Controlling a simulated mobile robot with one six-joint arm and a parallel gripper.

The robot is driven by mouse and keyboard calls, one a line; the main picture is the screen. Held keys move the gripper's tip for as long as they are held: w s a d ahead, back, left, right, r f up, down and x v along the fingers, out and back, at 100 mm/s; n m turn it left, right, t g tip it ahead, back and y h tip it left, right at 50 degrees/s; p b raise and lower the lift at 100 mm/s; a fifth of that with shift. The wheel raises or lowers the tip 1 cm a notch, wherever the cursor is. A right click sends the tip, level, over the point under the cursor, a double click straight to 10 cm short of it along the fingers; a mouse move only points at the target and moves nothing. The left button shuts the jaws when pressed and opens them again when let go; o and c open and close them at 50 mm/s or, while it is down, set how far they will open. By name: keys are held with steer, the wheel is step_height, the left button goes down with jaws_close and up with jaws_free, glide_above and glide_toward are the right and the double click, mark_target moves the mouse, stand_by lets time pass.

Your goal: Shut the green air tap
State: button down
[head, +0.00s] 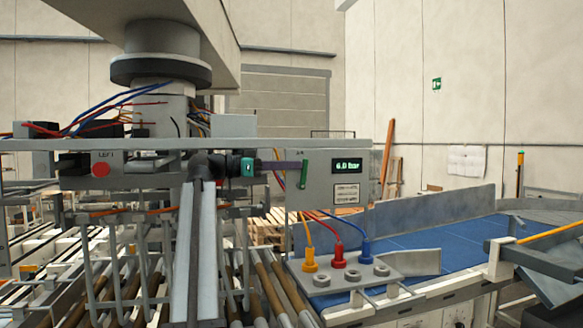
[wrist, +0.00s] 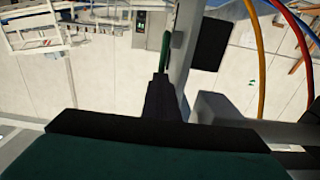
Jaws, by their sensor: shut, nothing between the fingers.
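The green air tap (head: 304,174) is a short green lever, standing upright on the front of a grey cabinet (head: 322,199). In the wrist view the green lever (wrist: 166,50) shows just past the fingertips. My gripper (head: 302,166) reaches in from the left with its dark fingers level. The fingers are shut with nothing between them. Their tips are at the lever's upper part in the head view, and I cannot tell whether they touch it. In the wrist view my gripper (wrist: 162,75) points at the lever's near end.
A display (head: 347,166) on the cabinet reads 6.0 bar. Yellow, red and blue hoses (head: 328,222) run below it to coloured fittings. A red button (head: 101,170) is at the left. A blue conveyor (head: 430,240) lies to the right, and rollers (head: 262,285) lie below.

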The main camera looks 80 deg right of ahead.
steer(key=b+v, duration=0.4)
steer(key=v, duration=0.9)
steer(key=shift+w, duration=0.3)
steer(key=shift+a, duration=0.1)
